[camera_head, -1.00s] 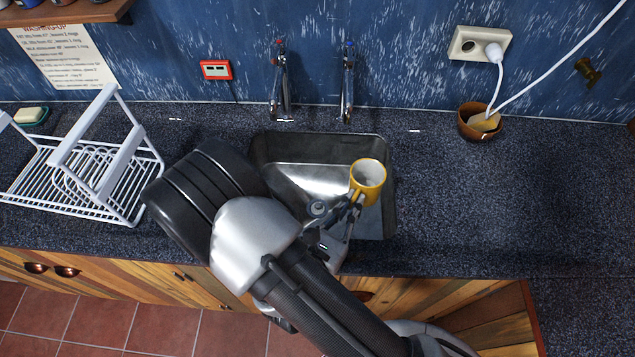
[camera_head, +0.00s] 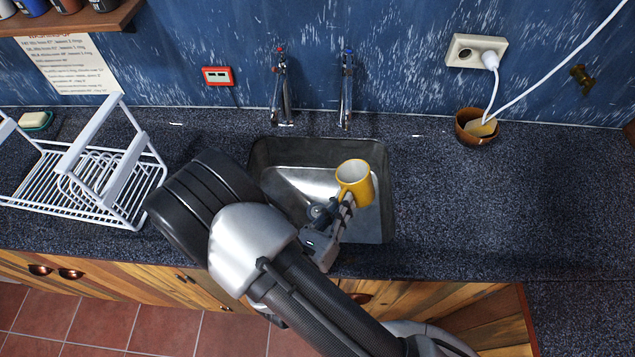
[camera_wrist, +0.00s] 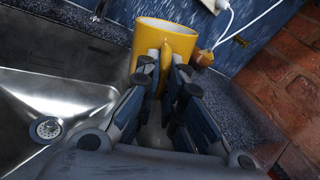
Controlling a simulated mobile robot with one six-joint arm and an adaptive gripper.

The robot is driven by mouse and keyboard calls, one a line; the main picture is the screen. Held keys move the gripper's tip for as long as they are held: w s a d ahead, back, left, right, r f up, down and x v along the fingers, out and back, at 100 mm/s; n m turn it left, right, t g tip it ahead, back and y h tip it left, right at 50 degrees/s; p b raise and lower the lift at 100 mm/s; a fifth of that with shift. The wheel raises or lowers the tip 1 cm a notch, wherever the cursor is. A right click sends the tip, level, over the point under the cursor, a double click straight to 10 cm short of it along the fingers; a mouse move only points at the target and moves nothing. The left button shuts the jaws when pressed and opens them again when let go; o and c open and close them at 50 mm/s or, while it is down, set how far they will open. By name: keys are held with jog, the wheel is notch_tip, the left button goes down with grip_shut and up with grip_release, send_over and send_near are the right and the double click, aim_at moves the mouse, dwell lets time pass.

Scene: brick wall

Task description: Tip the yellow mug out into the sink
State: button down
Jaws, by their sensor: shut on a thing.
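The yellow mug (camera_head: 362,188) has a white inside and is over the right part of the metal sink (camera_head: 262,152). It is tilted a little, with its mouth still mostly up; I cannot tell whether anything is in it. My gripper (camera_head: 346,203) is shut on the mug's handle, on its near side. In the wrist view the mug (camera_wrist: 158,36) stands ahead of my gripper (camera_wrist: 163,88), with the handle between the fingers. The sink's drain (camera_wrist: 47,128) shows at the left there. My arm hides the near left part of the sink in the head view.
Two taps (camera_head: 281,90) (camera_head: 346,92) stand behind the sink. A white dish rack (camera_head: 120,190) is at the left. A brown bowl (camera_head: 470,138) sits at the back right, under a white cable (camera_head: 540,65) plugged into a wall socket (camera_head: 475,52). The right counter is clear.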

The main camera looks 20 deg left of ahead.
jog(key=a+n, duration=0.1)
jog(key=n, duration=0.1)
jog(key=n+p, duration=0.1)
jog(key=n, duration=0.1)
jog(key=a+n+p, duration=0.1)
jog(key=n, duration=0.1)
jog(key=shift+w+a+r+n, duration=0.2)
jog(key=shift+w+a+n, duration=0.15)
jog(key=shift+n, duration=0.05)
jog(key=shift+a+f+n, duration=0.1)
jog(key=shift+f+n, duration=0.25)
jog(key=shift+n, duration=0.55)
jog(key=shift+a+r+n+p, duration=0.1)
jog(key=shift+r+n+p, duration=0.4)
jog(key=shift+n, duration=0.4)
dwell(0.5)
jog(key=shift+w+a+f+n, duration=0.15)
jog(key=shift+a+f+n, duration=0.2)
jog(key=shift+a+n, duration=0.2)
dwell(0.3)
jog(key=shift+d+f+n, duration=0.15)
jog(key=shift+f+n, duration=0.05)
jog(key=shift+n, duration=0.35)
jog(key=shift+f+n, duration=0.3)
jog(key=shift+n, duration=0.3)
dwell(0.5)
